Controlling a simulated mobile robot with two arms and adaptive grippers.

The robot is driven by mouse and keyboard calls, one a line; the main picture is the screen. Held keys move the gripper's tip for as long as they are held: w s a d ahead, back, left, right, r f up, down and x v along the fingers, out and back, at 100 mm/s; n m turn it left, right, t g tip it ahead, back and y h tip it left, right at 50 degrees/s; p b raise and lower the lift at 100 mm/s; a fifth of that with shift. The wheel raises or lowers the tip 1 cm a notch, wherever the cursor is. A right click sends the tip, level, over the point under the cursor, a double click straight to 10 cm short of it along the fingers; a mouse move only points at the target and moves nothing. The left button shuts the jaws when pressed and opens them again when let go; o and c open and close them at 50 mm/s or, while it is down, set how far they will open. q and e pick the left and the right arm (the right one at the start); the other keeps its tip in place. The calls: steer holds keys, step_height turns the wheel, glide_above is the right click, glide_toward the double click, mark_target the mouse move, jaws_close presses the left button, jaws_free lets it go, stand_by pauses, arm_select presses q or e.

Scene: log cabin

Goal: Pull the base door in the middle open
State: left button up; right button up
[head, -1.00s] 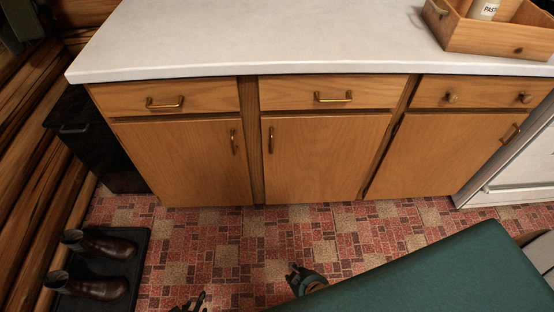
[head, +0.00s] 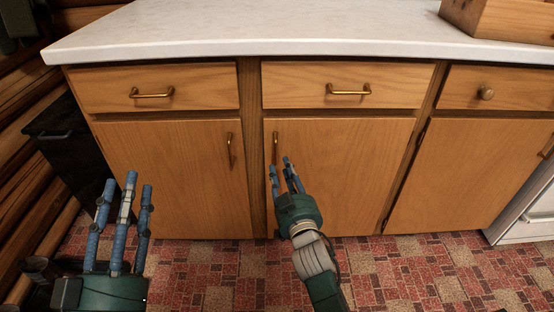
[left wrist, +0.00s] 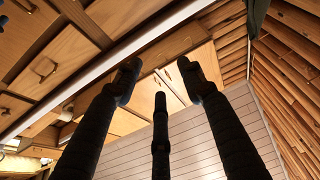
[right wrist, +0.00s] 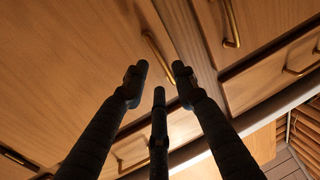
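The middle base door (head: 345,175) is a wooden door below a drawer, closed flush with the cabinet front. Its upright brass handle (head: 275,147) is near its upper left edge. My right gripper (head: 281,168) is in front of this door, its fingertips just below and beside the handle. In the right wrist view the handle (right wrist: 155,50) shows ahead, in the gap between the spread fingers. Contact cannot be told. The right gripper is open and empty. My left gripper (head: 128,188) is open and empty, fingers up, in front of the left base door (head: 175,170).
A drawer with a brass handle (head: 348,90) is above the middle door, under the white countertop (head: 250,30). The left door's handle (head: 231,149) is close by. A black bin (head: 62,140) stands at left. Patterned floor (head: 380,265) lies clear before the cabinets.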

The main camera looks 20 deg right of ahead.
steer(key=w, duration=0.2)
steer(key=w+b, duration=0.1)
steer(key=w, duration=0.4)
steer(key=shift+w+d+f+b, duration=0.1)
steer(key=shift+w+d+b, duration=0.05)
steer(key=shift+d+b, duration=0.15)
arm_select(q)
steer(key=s+r+t+h, duration=0.1)
steer(key=s+r+t, duration=0.4)
steer(key=r, duration=0.3)
steer(key=shift+s+a+h, duration=0.3)
steer(key=shift+s+h, duration=0.1)
steer(key=shift+s, duration=0.1)
steer(key=shift+r, duration=0.1)
arm_select(e)
jaws_close()
